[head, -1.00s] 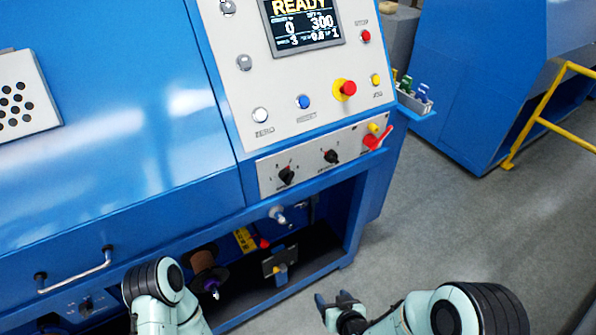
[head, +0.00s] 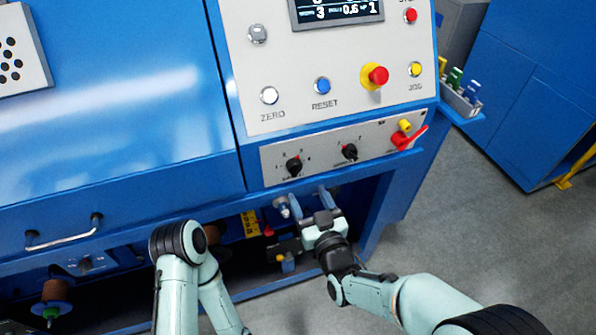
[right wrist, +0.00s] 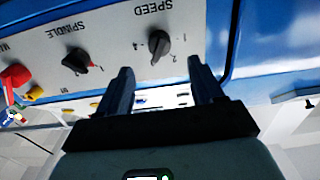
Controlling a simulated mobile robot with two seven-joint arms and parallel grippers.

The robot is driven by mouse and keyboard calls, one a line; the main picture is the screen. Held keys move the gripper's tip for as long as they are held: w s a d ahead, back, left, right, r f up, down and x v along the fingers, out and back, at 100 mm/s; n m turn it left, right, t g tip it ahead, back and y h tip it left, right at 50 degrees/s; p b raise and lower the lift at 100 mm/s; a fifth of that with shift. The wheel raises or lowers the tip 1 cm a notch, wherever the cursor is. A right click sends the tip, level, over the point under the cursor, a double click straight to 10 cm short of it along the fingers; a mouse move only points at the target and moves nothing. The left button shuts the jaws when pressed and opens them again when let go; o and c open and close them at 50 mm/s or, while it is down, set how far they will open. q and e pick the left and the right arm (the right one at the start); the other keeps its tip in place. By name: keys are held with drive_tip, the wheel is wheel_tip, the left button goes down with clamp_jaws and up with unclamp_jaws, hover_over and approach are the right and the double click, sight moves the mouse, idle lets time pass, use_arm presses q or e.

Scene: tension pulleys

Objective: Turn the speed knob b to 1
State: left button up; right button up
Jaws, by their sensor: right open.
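The speed knob (head: 294,166) is the black left-hand knob on the grey strip panel in the head view. In the right wrist view the speed knob (right wrist: 159,43) appears upside down under its SPEED label, with numbers around it. Its pale mark seems to lie between 2 and 4, but I cannot read the setting surely. My right gripper (head: 310,202) is open and empty, just below the panel with its fingers toward the knob. In the right wrist view the gripper's fingers (right wrist: 160,72) frame the space before the knob, apart from it. My left gripper is out of view.
The spindle knob (head: 349,152) sits right of the speed knob, with a red lever (head: 408,138) beyond it. Above are a red-topped button (head: 378,76) and a blue reset button (head: 322,86). A blue ledge runs below the panel, over an open bay.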

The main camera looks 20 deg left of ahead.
sight(298, 173)
drive_tip(key=p+x, duration=0.1)
drive_tip(key=x, duration=0.7)
drive_tip(key=shift+w+a, duration=0.15)
drive_tip(key=shift+w, duration=0.1)
drive_tip(key=c, duration=1)
